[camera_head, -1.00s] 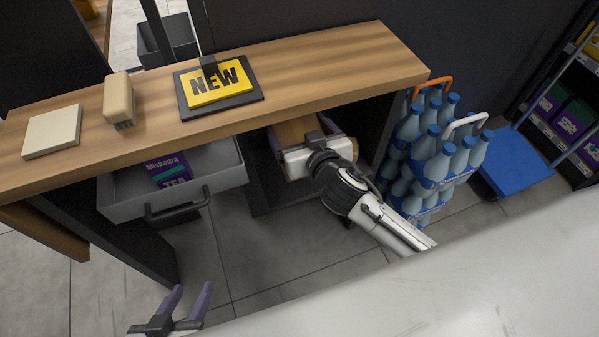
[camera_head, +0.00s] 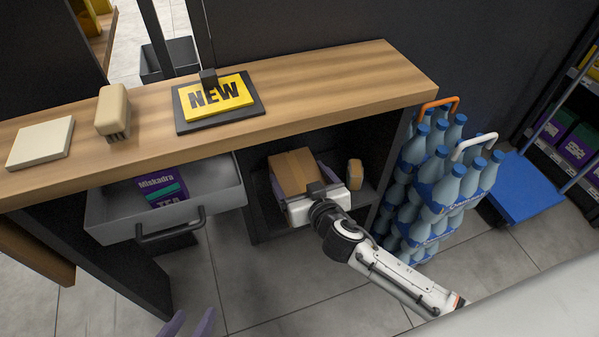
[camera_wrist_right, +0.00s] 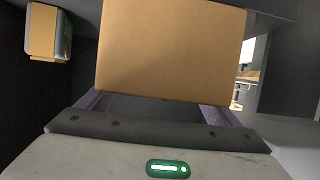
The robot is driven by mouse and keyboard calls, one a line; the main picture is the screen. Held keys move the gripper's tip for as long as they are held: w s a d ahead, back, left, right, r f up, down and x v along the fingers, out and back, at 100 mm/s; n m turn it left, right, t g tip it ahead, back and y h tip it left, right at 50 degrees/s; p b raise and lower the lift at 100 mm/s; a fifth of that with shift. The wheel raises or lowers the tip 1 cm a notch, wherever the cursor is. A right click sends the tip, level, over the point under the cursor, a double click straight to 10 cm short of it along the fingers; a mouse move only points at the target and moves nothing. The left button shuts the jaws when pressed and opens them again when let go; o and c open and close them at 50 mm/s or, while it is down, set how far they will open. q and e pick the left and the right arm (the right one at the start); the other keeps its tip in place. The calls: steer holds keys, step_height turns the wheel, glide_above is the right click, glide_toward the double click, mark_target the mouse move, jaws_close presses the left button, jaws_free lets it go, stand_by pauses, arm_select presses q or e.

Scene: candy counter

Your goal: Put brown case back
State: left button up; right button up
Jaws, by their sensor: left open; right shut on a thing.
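The brown case (camera_head: 295,172) is a cardboard-coloured box at the mouth of the open shelf compartment under the counter. My right gripper (camera_head: 302,180) reaches in from the front, its fingers on either side of the case, shut on it. In the right wrist view the case (camera_wrist_right: 170,50) fills the upper middle between the purple fingers; its far side is hidden. My left gripper (camera_head: 188,324) is open and empty at the bottom edge of the head view, only its fingertips showing.
A small tan-sided item (camera_head: 354,173) stands in the compartment right of the case. Left is an open grey drawer (camera_head: 110,226) with a purple tea box (camera_head: 160,188). The wooden counter top (camera_head: 330,85) lies above.

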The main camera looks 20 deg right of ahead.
arm_select(q)
steer(key=shift+f, duration=0.1)
arm_select(e)
steer(key=shift+w+r, duration=0.1)
steer(key=shift+r, duration=0.1)
steer(key=o, duration=1.9)
steer(key=shift+f, duration=0.2)
steer(key=shift+r, duration=0.15)
steer(key=p+v, duration=0.2)
steer(key=v, duration=0.9)
arm_select(q)
steer(key=shift+s+a+r+t, duration=0.15)
steer(key=shift+s+a+r, duration=0.1)
steer(key=shift+r, duration=0.15)
steer(key=shift+s+a+r+t, duration=0.15)
steer(key=shift+s+a+r, duration=0.1)
steer(key=shift+r, duration=0.15)
arm_select(e)
steer(key=s+f+g+y, duration=0.1)
steer(key=s, duration=0.4)
steer(key=s+a+f+g+y, duration=0.1)
steer(key=s+f+g, duration=0.1)
steer(key=s, duration=0.3)
steer(key=s+a+f+n+g+y, duration=0.1)
steer(key=s+f, duration=0.1)
steer(key=s, duration=0.3)
steer(key=shift+s+f, duration=0.15)
steer(key=shift+f, duration=0.1)
